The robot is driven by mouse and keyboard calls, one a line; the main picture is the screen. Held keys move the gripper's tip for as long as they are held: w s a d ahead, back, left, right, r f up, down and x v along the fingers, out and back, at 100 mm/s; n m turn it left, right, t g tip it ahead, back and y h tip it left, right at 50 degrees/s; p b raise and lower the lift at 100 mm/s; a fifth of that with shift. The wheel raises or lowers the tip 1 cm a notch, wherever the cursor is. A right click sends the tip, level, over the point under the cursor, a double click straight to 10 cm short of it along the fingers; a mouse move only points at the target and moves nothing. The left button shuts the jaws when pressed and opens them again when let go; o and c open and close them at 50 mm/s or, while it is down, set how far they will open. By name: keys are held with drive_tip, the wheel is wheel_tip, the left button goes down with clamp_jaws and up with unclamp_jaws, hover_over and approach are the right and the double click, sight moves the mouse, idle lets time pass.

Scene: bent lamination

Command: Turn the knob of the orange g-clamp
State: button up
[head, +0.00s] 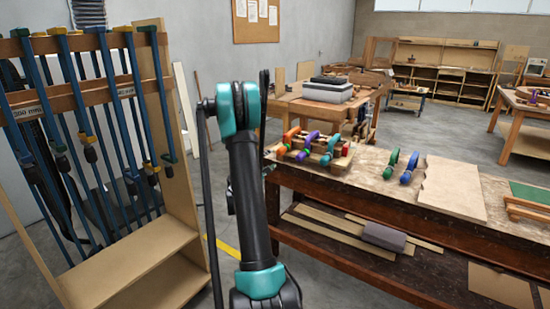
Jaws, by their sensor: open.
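The orange g-clamp (290,137) sits at the left end of a curved wooden lamination on the near workbench (380,183). An orange knob-like part (282,151) shows low at its left. A purple g-clamp (308,145) and a teal g-clamp (331,149) stand to its right on the same piece. My black and teal arm rises in front, left of the orange clamp and apart from it in the picture. My gripper cannot be made out; it seems hidden behind my arm.
A green clamp (391,163) and a blue clamp (410,167) stand on the bench near a flat board (452,189). A wooden rack (165,120) of long blue clamps stands close on the left. Another bench (303,108) is behind. Grey floor shows between rack and bench.

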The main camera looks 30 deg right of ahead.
drive_tip(key=shift+v, duration=1.2)
drive_tip(key=s+a+f+m+g+y, duration=0.2)
drive_tip(key=s+a+y, duration=0.6)
drive_tip(key=s+a, duration=0.8)
drive_tip(key=s+a+f+m+g+y, duration=0.2)
drive_tip(key=s+a+f+m+y, duration=0.4)
drive_tip(key=s+a, duration=1.1)
drive_tip(key=a+y, duration=0.1)
drive_tip(key=a, duration=0.3)
drive_tip(key=shift+y, duration=0.4)
